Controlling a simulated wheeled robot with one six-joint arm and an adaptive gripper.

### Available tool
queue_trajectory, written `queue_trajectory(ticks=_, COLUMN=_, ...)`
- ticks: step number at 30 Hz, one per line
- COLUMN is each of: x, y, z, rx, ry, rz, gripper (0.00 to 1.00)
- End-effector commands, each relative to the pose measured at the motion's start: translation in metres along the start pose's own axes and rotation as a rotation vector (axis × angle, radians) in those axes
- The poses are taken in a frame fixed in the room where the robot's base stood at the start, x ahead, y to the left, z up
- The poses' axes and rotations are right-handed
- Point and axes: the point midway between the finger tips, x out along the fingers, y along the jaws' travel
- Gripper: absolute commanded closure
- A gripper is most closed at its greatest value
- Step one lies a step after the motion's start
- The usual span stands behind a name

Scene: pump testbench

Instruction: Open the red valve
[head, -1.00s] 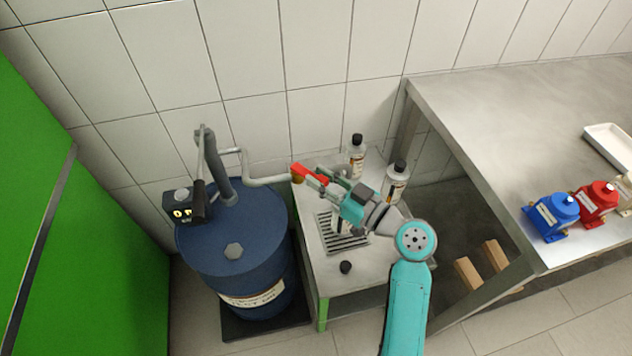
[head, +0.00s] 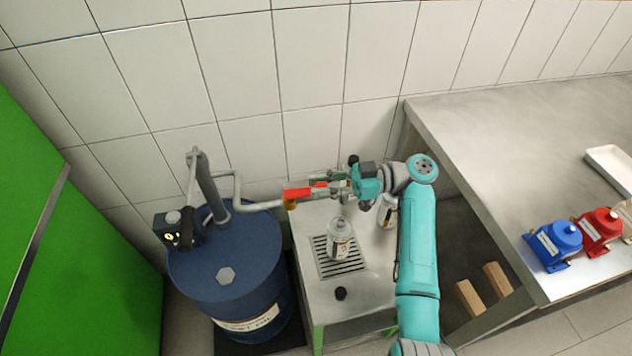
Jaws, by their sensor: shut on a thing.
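The red valve (head: 298,191) is a red lever at the end of the grey pipe (head: 262,206) that comes from the blue drum. Its brass-coloured body (head: 290,204) shows just below the lever. My gripper (head: 322,187) reaches in from the right and is shut on the red lever, with the fingers hiding its right part. The lever lies about level in the picture. A bottle (head: 340,240) stands upright on the drain grate (head: 326,268), below and right of the valve.
The blue drum (head: 258,250) with a hand pump and a display box (head: 172,229) stands left. A second bottle (head: 385,214) is partly behind my arm. A black cap (head: 341,293) lies on the small table (head: 318,306). A steel bench (head: 500,130) bounds the right.

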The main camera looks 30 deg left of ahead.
Motion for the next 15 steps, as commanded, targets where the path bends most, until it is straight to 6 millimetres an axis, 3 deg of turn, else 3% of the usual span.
queue_trajectory(ticks=15, x=-0.0013, y=-0.0040, z=0.0026, rx=0.005, ry=-0.002, rz=-0.098, gripper=1.00)
